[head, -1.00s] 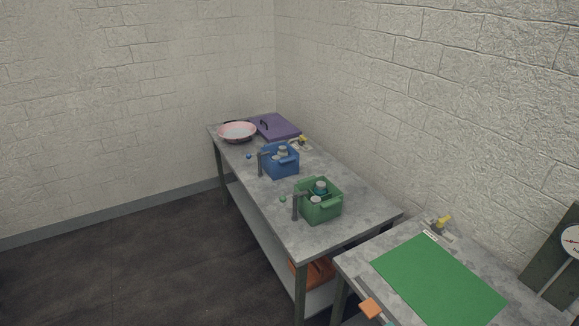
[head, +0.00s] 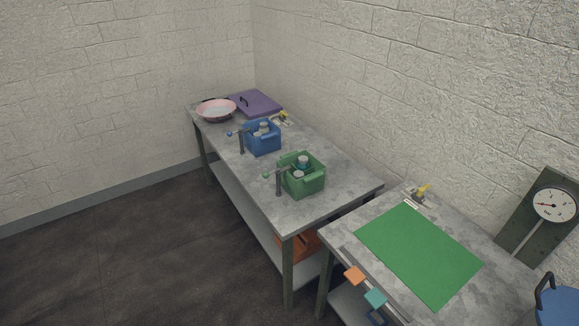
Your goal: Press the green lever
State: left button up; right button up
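A green ball-shaped knob (head: 265,174) sits beside a dark upright post (head: 279,182), which looks like a lever. It stands on the long grey table (head: 335,196), just left of a green crate (head: 303,182) holding bottles. A similar post with a blue knob (head: 229,134) stands farther back, left of a blue crate (head: 262,142). Nearer, a teal flat tab (head: 376,298) and an orange flat tab (head: 354,275) show at the front edge of the right table. Neither of my grippers is in view.
The right table (head: 338,236) bears a green mat (head: 415,250), with a dial gauge (head: 554,205) behind it and a blue object (head: 560,305) at the corner. A pink pan (head: 216,110) and purple board (head: 256,102) lie far back. The dark floor (head: 120,250) at left is clear.

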aim_at(265, 175)
jog(key=k, duration=0.65)
jog(key=u, duration=0.65)
jog(key=i, duration=1.4)
jog(key=z, duration=0.6)
jog(key=i, duration=0.45)
jog(key=z, duration=0.25)
